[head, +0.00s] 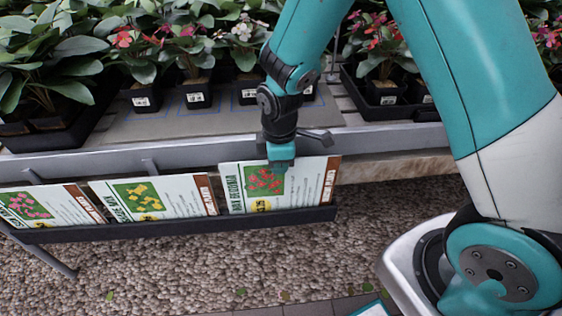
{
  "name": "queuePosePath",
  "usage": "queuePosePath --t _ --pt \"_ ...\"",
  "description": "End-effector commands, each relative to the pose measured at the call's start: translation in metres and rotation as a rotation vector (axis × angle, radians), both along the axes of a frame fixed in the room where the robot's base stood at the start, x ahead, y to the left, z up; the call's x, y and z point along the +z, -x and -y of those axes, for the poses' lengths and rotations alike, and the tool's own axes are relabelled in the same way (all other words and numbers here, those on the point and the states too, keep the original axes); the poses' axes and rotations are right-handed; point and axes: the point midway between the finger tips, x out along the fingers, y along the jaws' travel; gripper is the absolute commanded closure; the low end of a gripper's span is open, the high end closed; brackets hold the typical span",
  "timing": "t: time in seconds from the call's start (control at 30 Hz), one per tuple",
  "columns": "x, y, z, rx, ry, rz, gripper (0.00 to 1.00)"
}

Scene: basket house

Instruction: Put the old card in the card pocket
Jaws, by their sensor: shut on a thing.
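My gripper (281,158) points down at the front of the plant bench and is shut on the top edge of a white card (236,188). The card has a green picture of red flowers, a heading that seems to read "Wax Begonia", a yellow price spot and a brown right edge. It stands nearly upright, its lower edge at the dark rail (180,229); I cannot tell whether it rests in the rail. The gripper hides part of its top. No label in view marks a card as old, and I cannot pick out a card pocket for certain.
Two similar cards, one with yellow flowers (150,201) and one with pink flowers (45,208), stand to the left in the rail. Potted plants (195,93) fill the bench above. A partly cut-off white panel with a teal edge (374,309) shows at bottom right. Gravel lies below.

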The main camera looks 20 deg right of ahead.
Motion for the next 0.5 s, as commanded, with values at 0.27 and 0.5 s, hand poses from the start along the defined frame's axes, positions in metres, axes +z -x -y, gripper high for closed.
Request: queuePosePath --t 0.27,0.5 --pt "-0.0246 0.0093 0.0002 0.006 0.000 -0.052 0.65" --pt "-0.0287 0.0064 0.0004 0.006 0.000 -0.059 0.65"
